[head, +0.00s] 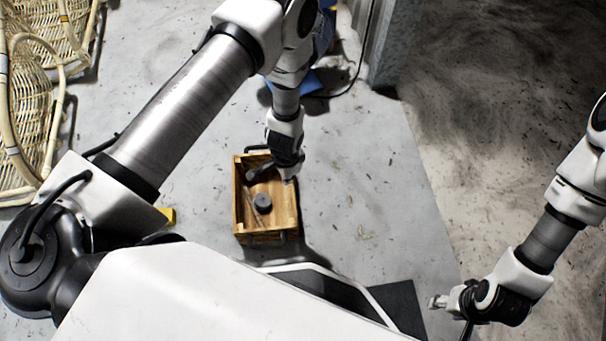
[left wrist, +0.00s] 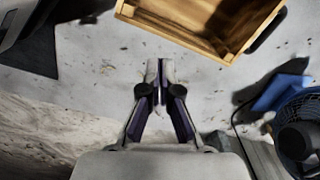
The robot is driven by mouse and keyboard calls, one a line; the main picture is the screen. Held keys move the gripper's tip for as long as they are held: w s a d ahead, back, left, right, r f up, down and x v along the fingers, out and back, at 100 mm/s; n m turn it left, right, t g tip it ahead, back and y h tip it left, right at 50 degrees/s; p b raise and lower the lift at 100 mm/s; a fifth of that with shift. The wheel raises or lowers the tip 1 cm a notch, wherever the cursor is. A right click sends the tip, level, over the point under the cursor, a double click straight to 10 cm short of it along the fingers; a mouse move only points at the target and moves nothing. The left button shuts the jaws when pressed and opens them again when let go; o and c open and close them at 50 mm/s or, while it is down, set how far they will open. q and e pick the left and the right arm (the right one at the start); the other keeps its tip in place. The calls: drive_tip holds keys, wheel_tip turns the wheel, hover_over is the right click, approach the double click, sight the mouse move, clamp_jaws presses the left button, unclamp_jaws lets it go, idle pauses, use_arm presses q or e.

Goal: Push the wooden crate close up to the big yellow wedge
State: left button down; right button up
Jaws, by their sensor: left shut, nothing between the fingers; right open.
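The wooden crate (head: 238,215) stands on the grey floor in the middle of the head view. A small yellow patch (head: 168,215), likely the big yellow wedge, shows left of the crate; my left arm hides the rest. My left gripper (head: 289,176) is shut and empty at the crate's upper right corner in the head view. In the left wrist view its closed fingers (left wrist: 160,70) point toward the crate (left wrist: 180,35), with a small gap visible. My right gripper (head: 437,301) is open and empty at the lower right, away from the crate.
Rattan chairs (head: 25,120) stand at the far left. A blue object (head: 300,82) and a dark cable lie beyond the crate, near a grey pillar (head: 395,45). The floor right of the crate is clear. Bare floor shows between crate and yellow patch.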

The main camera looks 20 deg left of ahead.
use_arm(q)
drive_tip(key=w+d+f+m+b, duration=0.4)
drive_tip(key=w+f+b, duration=0.5)
drive_tip(key=f, duration=0.3)
drive_tip(key=s+a+f+b, duration=0.2)
drive_tip(key=a+f+b, duration=0.1)
drive_tip(key=f+b, duration=0.4)
wheel_tip(320, 180, down, 3)
drive_tip(key=shift+a+r, duration=0.1)
drive_tip(key=shift+a, duration=0.3)
use_arm(e)
wheel_tip(320, 180, down, 20)
drive_tip(key=shift+w+f, duration=0.15)
drive_tip(key=shift+w, duration=0.05)
drive_tip(key=shift+d, duration=0.1)
